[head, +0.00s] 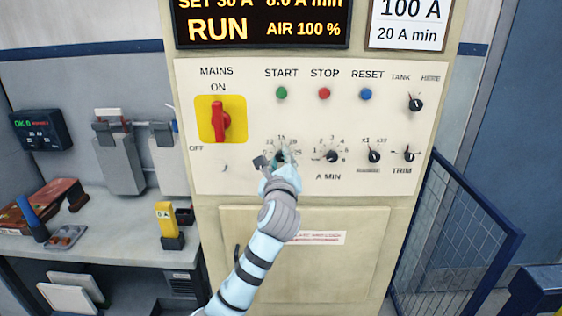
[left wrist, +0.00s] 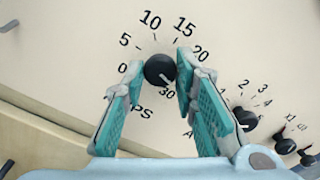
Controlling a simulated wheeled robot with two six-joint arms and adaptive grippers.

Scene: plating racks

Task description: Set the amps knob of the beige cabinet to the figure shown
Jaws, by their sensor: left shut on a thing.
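The beige cabinet (head: 300,232) faces me with its light control panel. The amps knob (left wrist: 159,69) is round and black, on a dial marked 0 to 30; its white mark points down-right, near the 30. My left gripper (head: 279,163) is at this dial, with its teal fingers shut on the knob, one on each side in the left wrist view. In the head view the gripper largely hides the knob. The display (head: 262,22) reads SET 30 A, RUN and AIR 100 %. A white card (head: 408,22) reads 100 A, 20 A min. My right gripper is not in view.
The A MIN knob (head: 332,156) is just right of the amps dial, with the x1 knob (head: 374,156) and TRIM knob (head: 409,153) farther right. The red mains switch (head: 219,121) is up-left. A blue mesh barrier (head: 455,240) stands at right, a cluttered bench (head: 120,245) at left.

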